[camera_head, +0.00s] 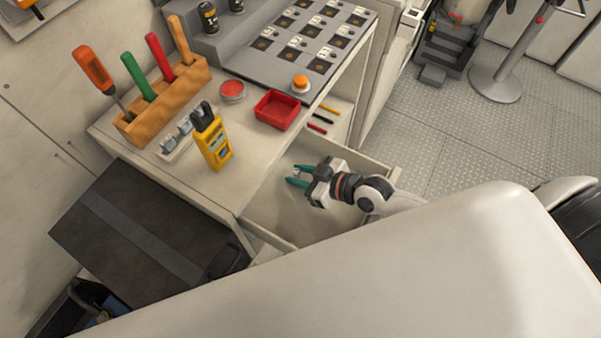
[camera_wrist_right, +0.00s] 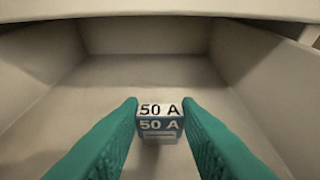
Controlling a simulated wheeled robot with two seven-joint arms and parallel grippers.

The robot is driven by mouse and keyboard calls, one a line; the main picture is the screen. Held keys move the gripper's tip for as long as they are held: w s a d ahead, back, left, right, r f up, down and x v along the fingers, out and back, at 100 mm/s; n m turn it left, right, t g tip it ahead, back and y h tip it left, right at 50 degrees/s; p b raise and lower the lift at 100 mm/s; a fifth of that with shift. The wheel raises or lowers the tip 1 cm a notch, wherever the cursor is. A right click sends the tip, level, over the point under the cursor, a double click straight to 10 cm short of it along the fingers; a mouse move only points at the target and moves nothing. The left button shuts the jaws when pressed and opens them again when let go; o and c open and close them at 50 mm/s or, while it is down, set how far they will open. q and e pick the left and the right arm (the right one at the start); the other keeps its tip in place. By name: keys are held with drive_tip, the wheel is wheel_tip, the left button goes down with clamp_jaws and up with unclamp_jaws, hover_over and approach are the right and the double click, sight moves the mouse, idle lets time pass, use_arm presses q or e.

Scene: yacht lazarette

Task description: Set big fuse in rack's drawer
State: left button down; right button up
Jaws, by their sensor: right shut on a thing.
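The big fuse (camera_wrist_right: 160,124) is a small dark blue block with a white top marked "50 A" in the right wrist view. My right gripper (camera_wrist_right: 160,112), with green fingers, is shut on it. In the head view my right gripper (camera_head: 297,177) is over the open drawer (camera_head: 268,212) of the rack (camera_head: 205,185). The right wrist view shows the drawer's bare floor and walls (camera_wrist_right: 265,75) around the fuse. I cannot tell whether the fuse touches the floor. My left gripper is not in view.
On the rack top are a yellow meter (camera_head: 213,148), a red tray (camera_head: 277,110), a round red tin (camera_head: 232,91), an orange button (camera_head: 300,83) and a wooden tool block (camera_head: 165,101). A dark case (camera_head: 140,235) is at the lower left. The drawer looks otherwise empty.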

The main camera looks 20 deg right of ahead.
drive_tip(key=o, duration=0.9)
drive_tip(key=shift+o, duration=0.2)
drive_tip(key=shift+d+r, duration=0.1)
drive_tip(key=shift+r, duration=0.1)
drive_tip(key=v, duration=1.1)
drive_tip(key=shift+s+d+r+p, duration=0.1)
drive_tip(key=shift+s+d+p, duration=0.1)
drive_tip(key=shift+s+p, duration=0.15)
